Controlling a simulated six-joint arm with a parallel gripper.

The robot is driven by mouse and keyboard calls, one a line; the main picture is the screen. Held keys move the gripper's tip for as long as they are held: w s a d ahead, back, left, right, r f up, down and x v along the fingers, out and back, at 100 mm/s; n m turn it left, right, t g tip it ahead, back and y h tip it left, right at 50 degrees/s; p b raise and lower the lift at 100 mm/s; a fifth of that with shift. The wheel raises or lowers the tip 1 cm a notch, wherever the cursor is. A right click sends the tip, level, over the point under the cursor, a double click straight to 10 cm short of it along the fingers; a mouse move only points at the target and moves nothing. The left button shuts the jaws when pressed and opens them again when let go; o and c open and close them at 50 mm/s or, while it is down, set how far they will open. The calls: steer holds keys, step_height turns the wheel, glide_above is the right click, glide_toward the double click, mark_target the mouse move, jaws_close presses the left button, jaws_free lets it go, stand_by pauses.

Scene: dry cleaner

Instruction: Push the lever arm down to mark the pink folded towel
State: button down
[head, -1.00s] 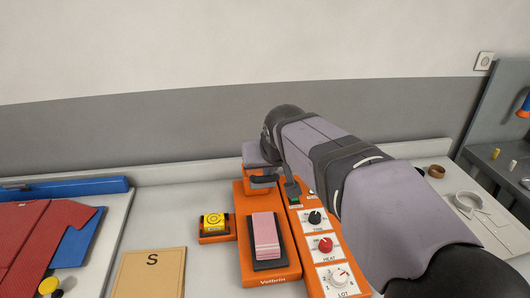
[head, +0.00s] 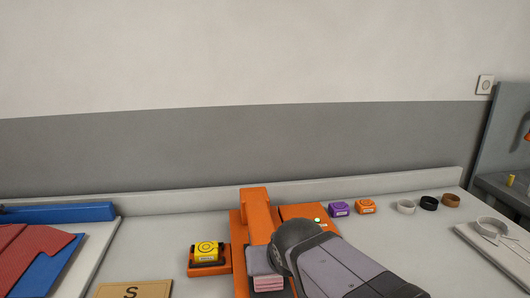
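The orange marking machine (head: 238,262) stands on the counter at the bottom middle of the head view. Its orange upright part, with the lever arm (head: 256,215), rises behind my gripper. I cannot make out the lever's full length or its tip. The pink folded towel (head: 268,284) shows in part at the bottom edge, just below my gripper. My gripper (head: 262,262) is low over the machine, in front of the orange upright. Its fingertips are hidden, so I cannot tell whether it is open or touching the lever or towel.
A yellow cartridge (head: 206,252) sits in an orange holder to the left. A board marked S (head: 130,291) and a red garment (head: 30,258) lie further left. Purple (head: 339,209) and orange (head: 365,207) blocks and several rings stand at the back right. My arm covers most of the control panel.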

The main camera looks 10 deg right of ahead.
steer(key=shift+s+f, duration=0.25)
steer(key=shift+f, duration=0.3)
steer(key=shift+s+f, duration=0.2)
steer(key=shift+f, duration=0.35)
steer(key=shift+w+r+p, duration=0.15)
steer(key=shift+r+p, duration=0.6)
steer(key=shift+r, duration=0.05)
step_height(320, 180, up, 10)
steer(key=p, duration=1.2)
steer(key=shift+w+r, duration=0.25)
